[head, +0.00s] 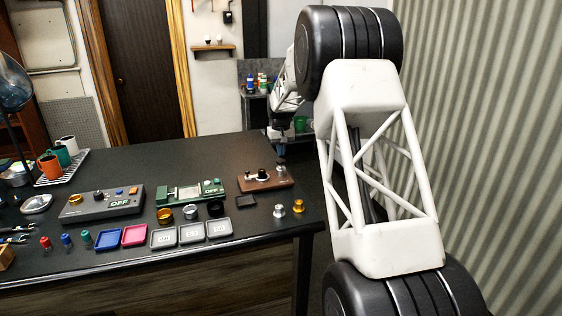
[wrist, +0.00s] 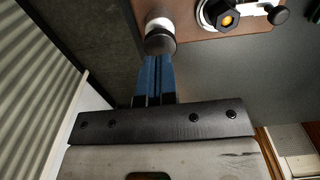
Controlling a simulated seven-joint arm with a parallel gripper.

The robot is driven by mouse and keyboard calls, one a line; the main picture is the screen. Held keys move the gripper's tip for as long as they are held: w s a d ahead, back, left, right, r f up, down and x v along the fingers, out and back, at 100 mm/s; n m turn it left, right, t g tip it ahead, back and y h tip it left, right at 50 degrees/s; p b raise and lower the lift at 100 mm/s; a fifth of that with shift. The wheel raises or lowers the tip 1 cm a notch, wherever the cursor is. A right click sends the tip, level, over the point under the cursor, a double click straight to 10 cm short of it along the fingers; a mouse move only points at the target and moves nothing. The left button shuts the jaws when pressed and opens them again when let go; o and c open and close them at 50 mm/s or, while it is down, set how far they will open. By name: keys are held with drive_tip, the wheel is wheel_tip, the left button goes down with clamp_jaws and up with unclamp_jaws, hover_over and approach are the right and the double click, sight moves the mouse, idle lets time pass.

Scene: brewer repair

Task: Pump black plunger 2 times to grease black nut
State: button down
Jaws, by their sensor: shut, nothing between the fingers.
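A brown wooden board (head: 268,184) lies at the table's far right part; it also shows in the wrist view (wrist: 205,35). On it stands a short post with a pale base and dark rounded cap, seemingly the plunger (wrist: 160,42). A black nut (wrist: 227,18) with an orange centre sits on a silver plate beside it. My gripper (wrist: 157,60) is shut and empty, its blue fingers together, tips at the near edge of the plunger cap. I cannot tell whether they touch it. In the head view the gripper is small and partly hidden beyond the board.
A black knob (wrist: 278,15) sticks out beside the nut. Two small metal fittings (head: 288,208) stand near the table's right edge. A green device (head: 190,193), small trays (head: 191,235) and a grey box (head: 102,203) lie to the left. The table's back middle is clear.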

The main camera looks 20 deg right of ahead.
sight(281, 160)
drive_tip(key=shift+f, duration=1.85)
idle(1.1)
drive_tip(key=shift+r, duration=2.75)
drive_tip(key=shift+r, duration=3)
